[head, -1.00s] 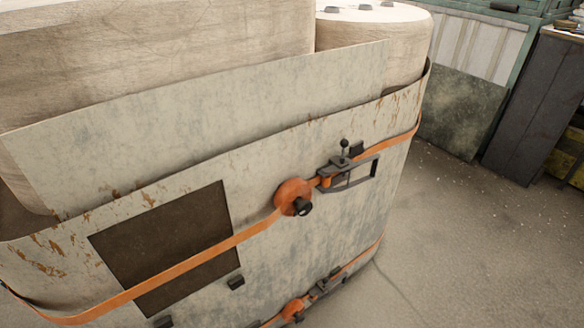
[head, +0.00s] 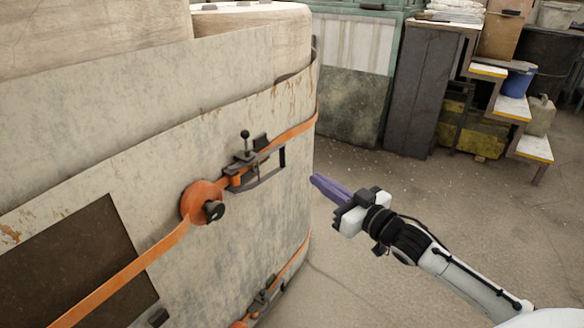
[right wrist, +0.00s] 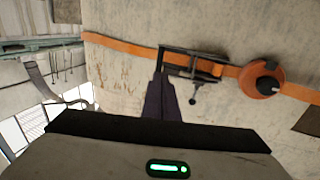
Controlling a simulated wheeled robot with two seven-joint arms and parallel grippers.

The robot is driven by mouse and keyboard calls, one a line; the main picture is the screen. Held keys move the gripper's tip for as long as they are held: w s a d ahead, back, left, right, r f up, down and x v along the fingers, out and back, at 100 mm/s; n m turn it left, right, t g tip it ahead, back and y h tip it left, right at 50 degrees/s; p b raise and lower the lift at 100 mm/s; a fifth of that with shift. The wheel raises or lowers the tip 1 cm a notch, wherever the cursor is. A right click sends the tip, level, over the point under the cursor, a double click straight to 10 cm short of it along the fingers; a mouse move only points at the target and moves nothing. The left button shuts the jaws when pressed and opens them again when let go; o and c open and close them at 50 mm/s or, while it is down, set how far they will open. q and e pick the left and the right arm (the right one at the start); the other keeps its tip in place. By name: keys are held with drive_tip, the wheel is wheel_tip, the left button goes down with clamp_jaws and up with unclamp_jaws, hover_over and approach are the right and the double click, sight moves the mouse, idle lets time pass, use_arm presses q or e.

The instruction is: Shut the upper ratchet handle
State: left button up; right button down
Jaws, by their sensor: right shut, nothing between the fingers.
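The upper ratchet (head: 245,162) sits on an orange strap (head: 142,278) across the front of the large pale metal container. Its dark frame handle (head: 268,172) stands out from the strap, with a black ball-topped lever (head: 245,134) above. An orange reel (head: 203,203) is to its left. My right gripper (head: 318,182) is shut and empty, right of the ratchet and apart from it in the head view. In the right wrist view the purple fingers (right wrist: 161,100) point toward the ratchet frame (right wrist: 195,62); whether they touch cannot be told. My left gripper is not in view.
A lower ratchet (head: 263,298) sits on a second strap near the floor. A dark cabinet (head: 433,90), yellow-edged steps (head: 512,107) and a blue bucket (head: 518,82) stand at the back right. Open concrete floor lies right of the container.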

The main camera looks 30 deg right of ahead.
drive_tip(key=b, duration=0.2)
approach(284, 158)
drive_tip(key=w, duration=0.5)
drive_tip(key=shift+a, duration=0.15)
drive_tip(key=shift+w, duration=0.35)
drive_tip(key=shift+w+a+b, duration=0.1)
drive_tip(key=shift+w+b, duration=0.2)
drive_tip(key=shift+w, duration=0.05)
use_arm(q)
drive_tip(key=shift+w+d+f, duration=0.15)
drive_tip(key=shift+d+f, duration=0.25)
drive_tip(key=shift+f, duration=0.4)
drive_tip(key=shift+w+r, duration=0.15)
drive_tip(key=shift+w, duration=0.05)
